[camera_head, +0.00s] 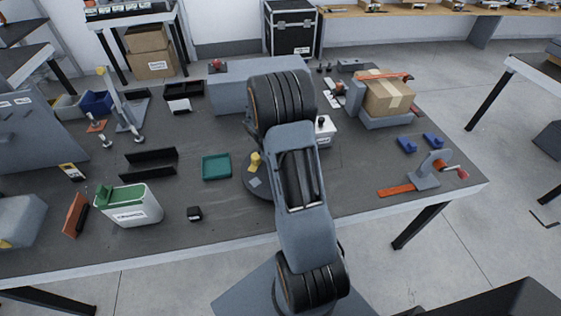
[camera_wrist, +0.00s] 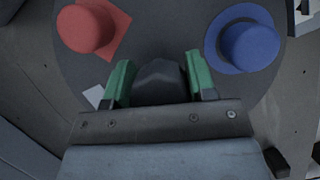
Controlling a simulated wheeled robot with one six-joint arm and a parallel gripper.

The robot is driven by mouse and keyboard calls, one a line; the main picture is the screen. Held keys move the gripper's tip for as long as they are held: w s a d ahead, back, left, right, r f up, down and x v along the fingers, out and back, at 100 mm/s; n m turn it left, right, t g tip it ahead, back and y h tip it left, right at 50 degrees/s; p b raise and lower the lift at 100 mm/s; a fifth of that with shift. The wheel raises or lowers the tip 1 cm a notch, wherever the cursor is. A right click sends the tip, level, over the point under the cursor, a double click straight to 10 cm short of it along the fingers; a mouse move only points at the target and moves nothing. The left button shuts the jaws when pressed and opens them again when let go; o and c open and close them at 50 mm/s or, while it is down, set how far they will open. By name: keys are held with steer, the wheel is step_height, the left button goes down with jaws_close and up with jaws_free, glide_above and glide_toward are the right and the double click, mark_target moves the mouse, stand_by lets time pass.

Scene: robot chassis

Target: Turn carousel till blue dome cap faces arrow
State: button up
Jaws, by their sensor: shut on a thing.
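The carousel (camera_head: 262,192) is a dark round disc on the table, mostly hidden behind my arm in the head view. In the wrist view, the disc (camera_wrist: 150,28) carries a red dome cap (camera_wrist: 88,27) at upper left and a blue dome cap (camera_wrist: 250,46) at upper right. My gripper (camera_wrist: 158,66) has its green fingers shut on a dark knob (camera_wrist: 160,78) between the two caps. A yellow cap (camera_head: 256,161) stands on the disc's left side in the head view. A pale patch (camera_wrist: 94,97) shows left of the fingers. I cannot make out the arrow.
A teal tray (camera_head: 216,167) lies left of the carousel, with a small black block (camera_head: 194,213) nearer the front. A white bin with green (camera_head: 130,205) stands further left. A cardboard box (camera_head: 386,97) and blue blocks (camera_head: 407,145) are to the right.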

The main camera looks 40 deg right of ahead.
steer(key=shift+n, duration=0.3)
stand_by(0.5)
steer(key=o, duration=1.3)
steer(key=shift+c, duration=0.2)
steer(key=v, duration=1.4)
steer(key=shift+s+a+f, duration=0.1)
steer(key=shift+a+f, duration=0.05)
